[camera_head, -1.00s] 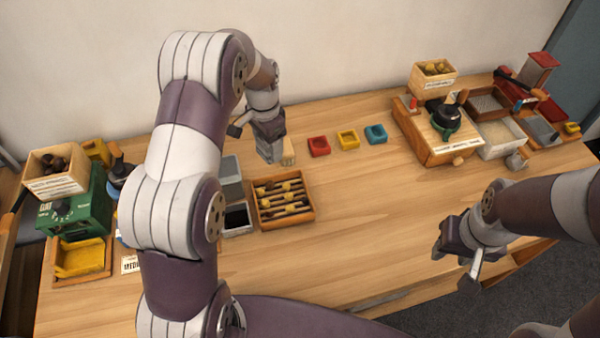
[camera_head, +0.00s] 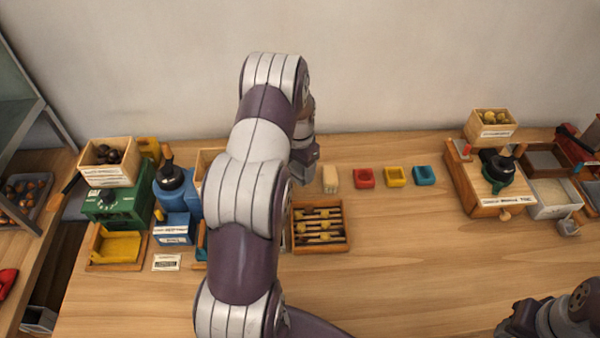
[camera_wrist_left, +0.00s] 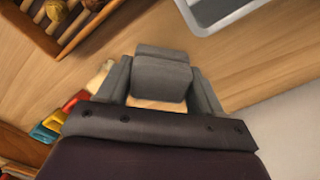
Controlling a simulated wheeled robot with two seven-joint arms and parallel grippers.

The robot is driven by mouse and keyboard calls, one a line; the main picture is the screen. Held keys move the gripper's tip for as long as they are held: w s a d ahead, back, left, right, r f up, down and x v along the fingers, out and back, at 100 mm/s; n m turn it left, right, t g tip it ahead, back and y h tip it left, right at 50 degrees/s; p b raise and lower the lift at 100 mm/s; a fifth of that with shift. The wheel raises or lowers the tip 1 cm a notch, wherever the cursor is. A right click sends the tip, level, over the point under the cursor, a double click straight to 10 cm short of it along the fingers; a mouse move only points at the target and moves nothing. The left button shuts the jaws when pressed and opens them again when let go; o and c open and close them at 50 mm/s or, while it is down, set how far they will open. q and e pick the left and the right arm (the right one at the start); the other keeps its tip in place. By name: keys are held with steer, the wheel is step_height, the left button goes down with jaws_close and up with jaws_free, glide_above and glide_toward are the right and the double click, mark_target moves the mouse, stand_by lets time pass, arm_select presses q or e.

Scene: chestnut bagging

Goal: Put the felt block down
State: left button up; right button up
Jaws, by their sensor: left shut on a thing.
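My left gripper (camera_head: 304,172) is over the back of the table, mostly hidden behind my own arm in the head view. In the left wrist view, its two grey fingers (camera_wrist_left: 160,92) are shut on the grey felt block (camera_wrist_left: 163,70), which sits between them. The block cannot be made out in the head view. I cannot tell whether its underside touches the table. Part of my right gripper (camera_head: 512,326) shows at the bottom right, cut by the frame edge, and its jaws cannot be read.
A slatted wooden tray (camera_head: 347,243) is in front. A grey bin (camera_wrist_left: 222,12) is near the block.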

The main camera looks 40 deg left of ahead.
mark_target(300, 176)
arm_select(q)
step_height(300, 176, down, 3)
steer(key=shift+d+r+p, duration=0.1)
steer(key=shift+p, duration=0.25)
steer(key=shift+f, duration=0.3)
steer(key=shift+f, duration=0.1)
steer(key=o, duration=1.3)
